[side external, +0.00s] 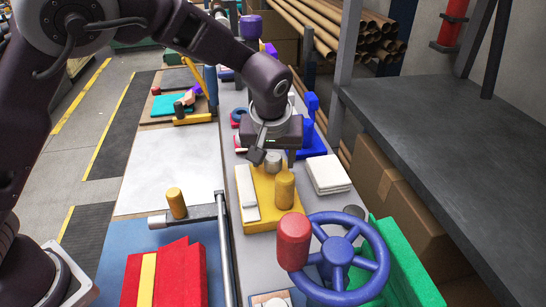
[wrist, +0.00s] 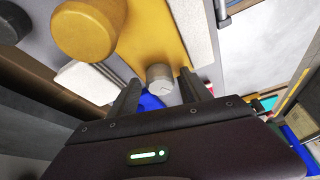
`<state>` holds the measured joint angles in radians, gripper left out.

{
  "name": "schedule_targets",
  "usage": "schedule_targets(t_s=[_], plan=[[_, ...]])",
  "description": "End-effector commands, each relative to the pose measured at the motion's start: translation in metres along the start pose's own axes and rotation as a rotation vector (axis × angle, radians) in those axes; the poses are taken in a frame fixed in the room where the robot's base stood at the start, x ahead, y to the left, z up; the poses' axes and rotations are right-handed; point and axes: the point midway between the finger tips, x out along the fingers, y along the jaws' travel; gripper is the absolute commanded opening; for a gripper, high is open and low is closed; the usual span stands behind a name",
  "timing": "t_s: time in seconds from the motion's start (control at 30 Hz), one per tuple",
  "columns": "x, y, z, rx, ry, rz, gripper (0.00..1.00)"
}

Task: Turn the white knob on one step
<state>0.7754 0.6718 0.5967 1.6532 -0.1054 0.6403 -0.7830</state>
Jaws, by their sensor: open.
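The white knob (wrist: 160,77), a short pale grey-white cylinder with a dark line on its face, shows in the wrist view at the edge of a yellow block (wrist: 150,38). My gripper (wrist: 158,86) is open, with one dark finger on each side of the knob; gaps show between fingers and knob, and I cannot tell whether either touches. In the side view the knob (side external: 273,157) is small and partly hidden near my gripper (side external: 272,158), above the far end of the yellow block (side external: 262,218).
A yellow cylinder (side external: 284,190) and a white bar (side external: 246,192) stand on the same block. A white pad (side external: 327,174) lies to the right. A blue handwheel (side external: 338,249) with a red grip (side external: 293,242) is nearer the camera. A metal rail (side external: 223,250) runs along the left.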

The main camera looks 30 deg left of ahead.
Motion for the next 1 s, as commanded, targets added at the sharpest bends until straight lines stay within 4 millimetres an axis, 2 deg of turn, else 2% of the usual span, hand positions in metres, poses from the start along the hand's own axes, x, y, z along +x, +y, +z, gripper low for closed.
schedule_targets(t_s=[0.13,0.3,0.4,0.53,0.77,0.87,0.97,1.0], plan=[[-0.012,0.002,0.000,0.001,0.001,0.004,0.57],[-0.048,0.001,0.000,0.000,0.002,0.004,0.57],[-0.063,0.001,0.000,0.002,0.001,0.004,0.57],[-0.071,0.000,0.000,0.000,0.000,0.001,0.57],[-0.071,-0.001,0.000,-0.001,-0.001,0.001,0.57],[-0.082,-0.018,-0.004,-0.005,-0.033,0.021,0.57],[-0.116,-0.064,-0.005,0.013,-0.104,0.094,0.57],[-0.134,-0.087,-0.001,0.035,-0.127,0.134,0.57]])
